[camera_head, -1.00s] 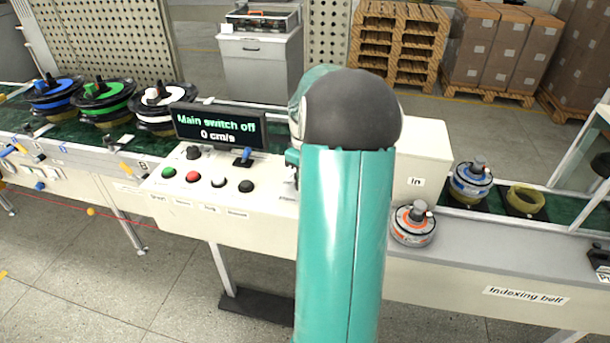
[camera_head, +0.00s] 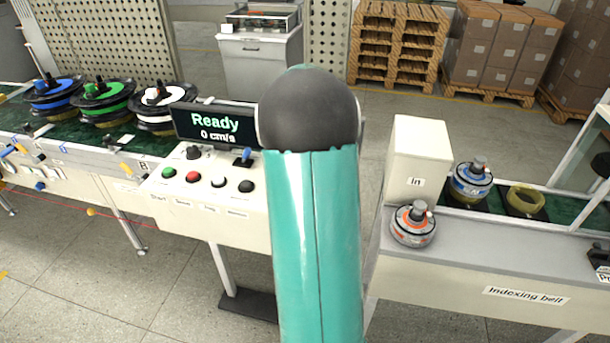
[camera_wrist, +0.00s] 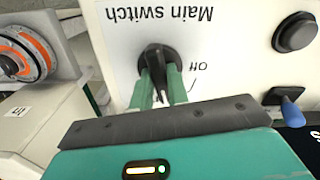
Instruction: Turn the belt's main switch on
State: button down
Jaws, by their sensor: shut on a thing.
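The main switch is a black rotary knob (camera_wrist: 158,60) on a white panel (camera_wrist: 225,30) in the wrist view, beside the printed words "Main switch" and "Off". My gripper (camera_wrist: 160,88) has its two green fingers on either side of the knob's handle, shut on it. In the head view my arm hides the main switch and the gripper. The display (camera_head: 215,125) on the console reads "Ready" and "0 cm/s".
The console (camera_head: 200,210) carries green, red, white and black push buttons and a blue-handled lever (camera_head: 243,156). A box marked "In" (camera_head: 418,160) and an orange-ringed motor (camera_head: 413,223) stand on the right. Spools (camera_head: 105,98) stand on the left.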

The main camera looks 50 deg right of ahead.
jog(key=shift+m, duration=1.2)
jog(key=c, duration=1.4)
grip_release()
jog(key=shift+o, duration=0.2)
notch_tip(320, 180, up, 14)
jog(key=shift+f, duration=0.1)
